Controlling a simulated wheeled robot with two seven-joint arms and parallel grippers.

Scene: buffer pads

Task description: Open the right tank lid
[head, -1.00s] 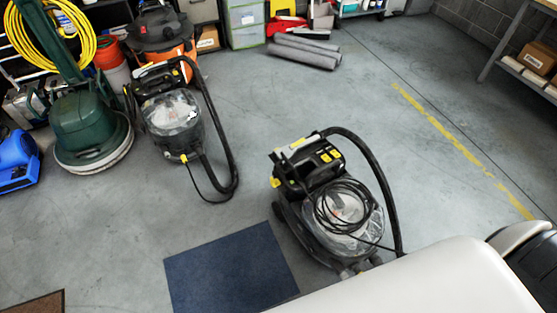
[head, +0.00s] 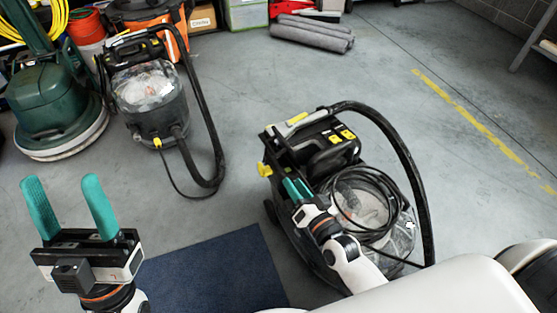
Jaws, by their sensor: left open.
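The nearer machine (head: 325,140) is black with yellow latches and stands right of centre. Its clear domed tank lid (head: 404,232) is down and partly hidden by a coiled black cord and my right arm. My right gripper (head: 295,186), with teal fingers, is over the machine's left side, by the dark body next to the cord. Its fingers look close together, but the gap and any contact are unclear. My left gripper (head: 66,186) is open and empty, fingers up, over the floor at the lower left.
A second similar machine (head: 150,110) with a clear lid and hose stands at the back left. A green floor scrubber (head: 52,105) is left of it. A blue mat (head: 220,268) lies beside the nearer machine. Rolled grey mats (head: 312,33) lie behind. The floor between is clear.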

